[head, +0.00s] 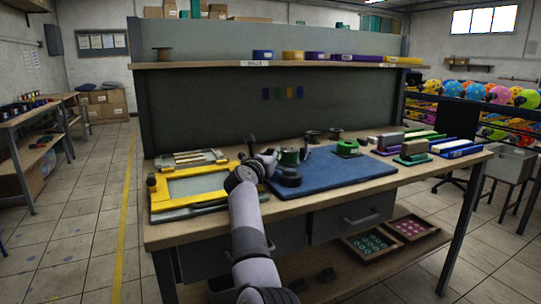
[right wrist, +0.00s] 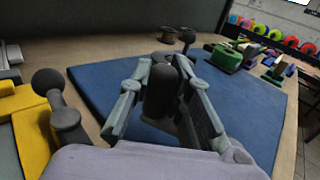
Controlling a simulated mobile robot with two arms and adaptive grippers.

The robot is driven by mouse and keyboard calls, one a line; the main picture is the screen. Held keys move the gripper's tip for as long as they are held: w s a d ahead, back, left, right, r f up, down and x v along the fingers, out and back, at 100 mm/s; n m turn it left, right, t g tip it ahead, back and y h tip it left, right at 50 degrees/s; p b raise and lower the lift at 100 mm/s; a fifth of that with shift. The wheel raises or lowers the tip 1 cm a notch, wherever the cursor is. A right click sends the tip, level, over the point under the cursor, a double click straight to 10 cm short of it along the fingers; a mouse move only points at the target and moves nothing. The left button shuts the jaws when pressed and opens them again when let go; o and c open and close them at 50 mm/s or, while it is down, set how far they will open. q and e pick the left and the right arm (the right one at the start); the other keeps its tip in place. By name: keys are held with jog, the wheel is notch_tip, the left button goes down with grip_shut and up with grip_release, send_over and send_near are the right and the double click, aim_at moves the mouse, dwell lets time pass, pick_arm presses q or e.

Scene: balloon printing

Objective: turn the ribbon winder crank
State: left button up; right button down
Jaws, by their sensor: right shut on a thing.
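The rest of the crank and much of the winder are hidden behind the fingers in that view. My left gripper is in neither view.
A yellow printing frame (head: 158,192) lies left of the mat; a dark ball knob (right wrist: 48,82) stands close left of my gripper. A green holder (head: 347,147) and several blocks stand to the right. A shelf (head: 215,65) runs above the bench. The mat's front right is clear.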

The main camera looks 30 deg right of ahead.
jog(key=shift+s+d+f, duration=0.15)
jog(key=shift+d, duration=0.15)
jog(key=c, duration=1.4)
grip_release()
jog(key=shift+s+d, duration=0.1)
jog(key=shift+s, duration=0.05)
jog(key=shift+c, duration=0.2)
jog(key=shift+a, duration=0.2)
jog(key=shift+s+a, duration=0.15)
jog(key=shift+a, duration=0.4)
jog(key=shift+v, duration=3.1)
jog(key=shift+s+d, duration=0.1)
jog(key=shift+s, duration=0.05)
